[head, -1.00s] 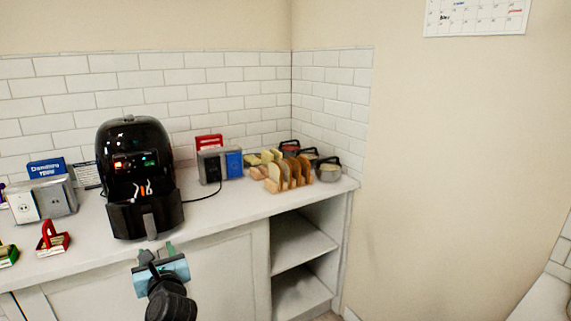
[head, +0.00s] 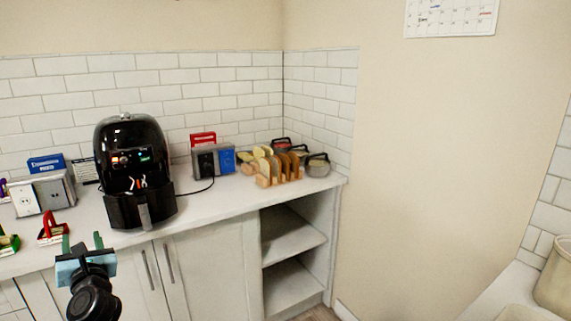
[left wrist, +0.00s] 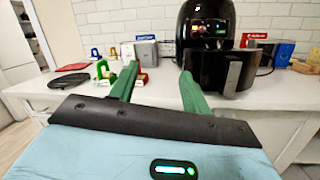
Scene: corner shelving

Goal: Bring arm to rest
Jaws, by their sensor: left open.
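My left gripper (head: 82,241) is open and empty. In the head view it is at the lower left, in front of the counter and below the black air fryer (head: 130,165). In the left wrist view its two green fingers (left wrist: 158,82) stand apart with nothing between them, facing the counter front and the air fryer (left wrist: 208,45). The air fryer stands on the counter with its drawer handle facing out. My right gripper does not show in any view.
The white counter (head: 225,205) holds a rack of bread slices (head: 278,168), several small pots (head: 318,165) and a red-handled item (head: 52,228). Open shelves (head: 290,240) are below its right end. A second counter with a beige container (head: 555,275) is at the lower right.

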